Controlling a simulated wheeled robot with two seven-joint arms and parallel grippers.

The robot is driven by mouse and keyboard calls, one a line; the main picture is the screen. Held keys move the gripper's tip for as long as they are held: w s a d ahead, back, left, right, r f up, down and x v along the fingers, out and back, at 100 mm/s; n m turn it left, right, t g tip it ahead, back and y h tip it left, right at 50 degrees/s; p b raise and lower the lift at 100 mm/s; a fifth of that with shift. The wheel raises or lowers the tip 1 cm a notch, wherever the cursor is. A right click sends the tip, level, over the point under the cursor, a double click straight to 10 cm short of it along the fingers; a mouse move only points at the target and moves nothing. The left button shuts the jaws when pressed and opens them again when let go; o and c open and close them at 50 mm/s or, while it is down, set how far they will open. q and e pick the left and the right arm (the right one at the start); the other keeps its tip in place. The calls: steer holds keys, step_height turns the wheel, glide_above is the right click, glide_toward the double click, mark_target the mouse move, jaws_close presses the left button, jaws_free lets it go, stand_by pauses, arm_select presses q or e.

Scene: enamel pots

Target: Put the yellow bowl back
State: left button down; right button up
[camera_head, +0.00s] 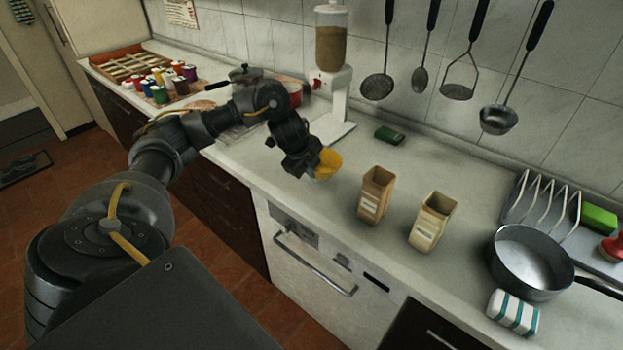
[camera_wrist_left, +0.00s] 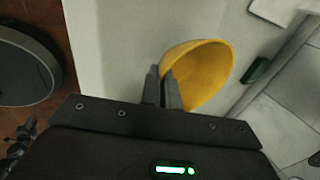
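The yellow bowl (camera_head: 329,163) is at the end of my left arm, over the counter near its front edge. It also shows in the left wrist view (camera_wrist_left: 205,75), tilted, with its hollow side partly visible. My left gripper (camera_head: 315,165) has its fingers (camera_wrist_left: 163,88) close together at the bowl's near-left rim, pinching the wall. Part of the bowl is hidden behind the fingers. Whether the bowl touches the counter is hard to tell. My right gripper is not in view.
Two open tan cartons (camera_head: 374,195) (camera_head: 431,222) stand right of the bowl. A dispenser (camera_head: 331,90) stands behind it, with a green sponge (camera_head: 389,134) nearby. A pan (camera_head: 532,262) and a dish rack (camera_head: 543,205) are at right. Several colored jars (camera_head: 160,83) are far left.

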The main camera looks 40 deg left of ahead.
arm_select(q)
step_height(320, 180, down, 4)
steer(key=shift+s+r+b, duration=0.15)
steer(key=shift+r+b, duration=0.05)
steer(key=shift+b, duration=0.65)
steer(key=shift+f, duration=0.25)
steer(key=shift+r, duration=0.1)
steer(key=c, duration=1.6)
jaws_free()
steer(key=shift+c, duration=0.2)
steer(key=p+v, duration=0.5)
steer(key=v, duration=0.7)
